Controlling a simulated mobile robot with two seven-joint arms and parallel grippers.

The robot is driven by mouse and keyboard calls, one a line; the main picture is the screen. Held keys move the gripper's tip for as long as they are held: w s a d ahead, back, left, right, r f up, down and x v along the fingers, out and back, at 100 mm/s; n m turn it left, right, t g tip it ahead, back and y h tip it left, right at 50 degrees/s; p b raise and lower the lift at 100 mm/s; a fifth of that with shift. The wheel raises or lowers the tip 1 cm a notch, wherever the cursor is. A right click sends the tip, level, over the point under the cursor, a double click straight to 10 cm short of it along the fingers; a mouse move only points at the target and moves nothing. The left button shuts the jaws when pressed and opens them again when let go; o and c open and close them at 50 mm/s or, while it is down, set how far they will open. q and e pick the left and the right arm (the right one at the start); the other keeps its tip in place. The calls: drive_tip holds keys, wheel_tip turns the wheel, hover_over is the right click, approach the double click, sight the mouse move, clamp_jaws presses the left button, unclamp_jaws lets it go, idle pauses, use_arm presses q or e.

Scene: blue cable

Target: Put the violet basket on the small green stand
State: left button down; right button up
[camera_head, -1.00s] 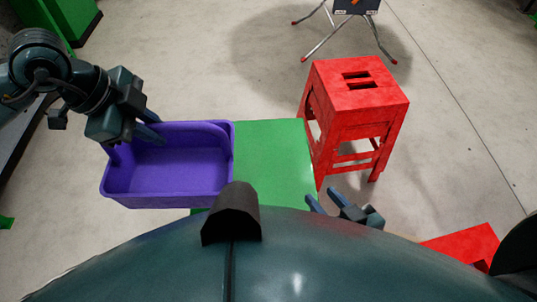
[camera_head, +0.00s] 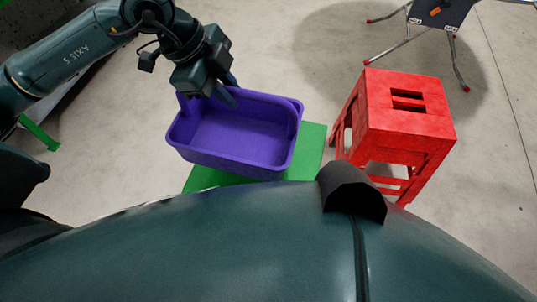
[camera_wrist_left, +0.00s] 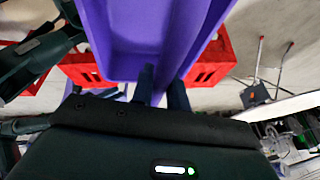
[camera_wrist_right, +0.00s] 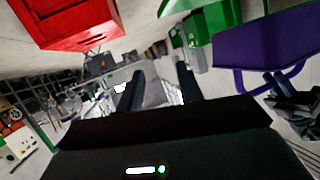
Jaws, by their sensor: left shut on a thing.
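The violet basket (camera_head: 235,135) is upright and empty, in the middle of the head view. My left gripper (camera_head: 226,92) is shut on its far rim, near the far left corner. In the left wrist view the basket (camera_wrist_left: 150,35) lies between the fingers (camera_wrist_left: 162,88). The small green stand (camera_head: 312,145) is mostly hidden behind the basket; its top shows at the right and near side. I cannot tell whether the basket touches it. My right gripper (camera_wrist_right: 158,88) is open and empty in the right wrist view, apart from the basket (camera_wrist_right: 270,48).
A red stool (camera_head: 408,115) stands just right of the green stand. A dark folding chair (camera_head: 438,12) with red-tipped legs is farther back at right. My own body hides the near floor. Bare floor shows behind the basket.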

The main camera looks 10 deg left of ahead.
use_arm(q)
drive_tip(key=shift+d+f, duration=0.1)
drive_tip(key=shift+f, duration=0.25)
drive_tip(key=b, duration=0.1)
hover_over(235, 126)
drive_tip(key=s+d, duration=0.2)
drive_tip(key=s, duration=0.2)
wheel_tip(235, 126, down, 9)
drive_tip(key=shift+f, duration=0.15)
drive_tip(key=c, duration=1.4)
unclamp_jaws()
use_arm(e)
drive_tip(key=shift+s+d+r, duration=0.1)
drive_tip(key=shift+d+r, duration=0.05)
drive_tip(key=shift+d, duration=0.1)
